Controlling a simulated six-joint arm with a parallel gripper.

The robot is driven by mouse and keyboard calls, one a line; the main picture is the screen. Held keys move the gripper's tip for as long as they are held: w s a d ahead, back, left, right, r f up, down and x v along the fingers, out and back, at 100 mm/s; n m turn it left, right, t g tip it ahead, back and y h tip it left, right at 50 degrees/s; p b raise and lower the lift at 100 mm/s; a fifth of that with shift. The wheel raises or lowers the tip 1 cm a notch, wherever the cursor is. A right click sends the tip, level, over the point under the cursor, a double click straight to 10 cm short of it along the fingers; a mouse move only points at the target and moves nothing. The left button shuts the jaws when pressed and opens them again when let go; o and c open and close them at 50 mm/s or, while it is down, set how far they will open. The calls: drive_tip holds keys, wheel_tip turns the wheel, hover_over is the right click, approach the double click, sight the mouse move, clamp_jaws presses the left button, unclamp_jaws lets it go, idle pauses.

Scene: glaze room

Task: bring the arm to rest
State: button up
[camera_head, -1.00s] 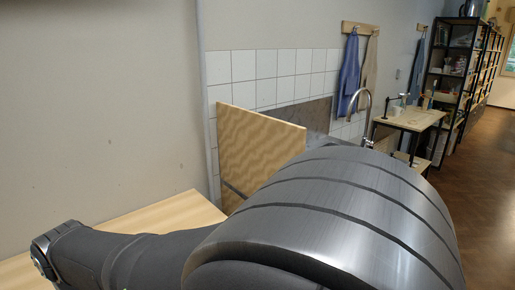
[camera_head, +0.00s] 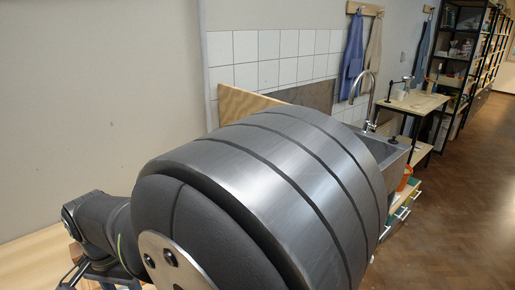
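My arm fills the lower middle of the head view, with a large grey banded link close to the camera. The arm reaches to the lower left, over a pale wooden worktop (camera_head: 28,262). Dark angled parts that look like my gripper (camera_head: 98,277) show at the lower left, cut off by the bottom edge. Its fingertips are hidden, so I cannot tell whether it is open or shut or holds anything.
A wooden panel (camera_head: 241,102) stands behind my arm by the tiled wall (camera_head: 262,48). Right of the arm are a grey sink (camera_head: 396,150) with a tap (camera_head: 372,98), a small table (camera_head: 416,102) and a black shelf (camera_head: 462,48). The floor (camera_head: 455,200) at the right is clear.

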drive_tip(key=w+d+r+m, duration=0.15)
drive_tip(key=w+d, duration=0.25)
drive_tip(key=w, duration=0.8)
drive_tip(key=w+d+r+n, duration=0.15)
drive_tip(key=w+d, duration=0.25)
drive_tip(key=w, duration=0.8)
drive_tip(key=w+d+r+m, duration=0.1)
drive_tip(key=w+d, duration=1.4)
drive_tip(key=d, duration=0.3)
drive_tip(key=shift+w, duration=0.2)
